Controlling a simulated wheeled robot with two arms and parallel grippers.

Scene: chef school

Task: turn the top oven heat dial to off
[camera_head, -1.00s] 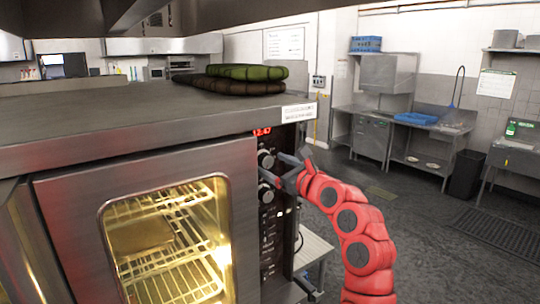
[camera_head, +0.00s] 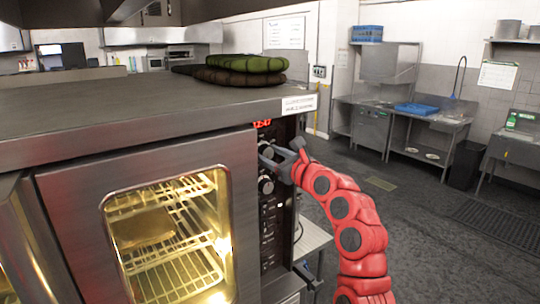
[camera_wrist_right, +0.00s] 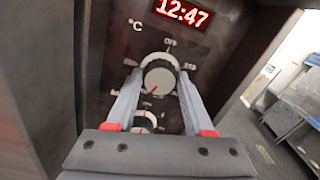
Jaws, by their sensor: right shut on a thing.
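The oven's top heat dial (camera_head: 265,149) is a round silver knob under the red clock display, and it also shows in the right wrist view (camera_wrist_right: 160,77). Its red mark points down and slightly left, while the "OFF" label (camera_wrist_right: 170,42) is above the knob. My right gripper (camera_head: 275,157) is at the top dial, and in the right wrist view its two grey fingers (camera_wrist_right: 158,84) are shut on the knob, one on each side. A second dial (camera_head: 265,185) sits just below and is partly hidden by the gripper in the wrist view. My left gripper is not in view.
The lit oven (camera_head: 75,215) with a glass door window fills the left. A small table (camera_head: 312,240) stands right of the oven. Open floor (camera_head: 425,210) lies farther right, before the sinks and counters.

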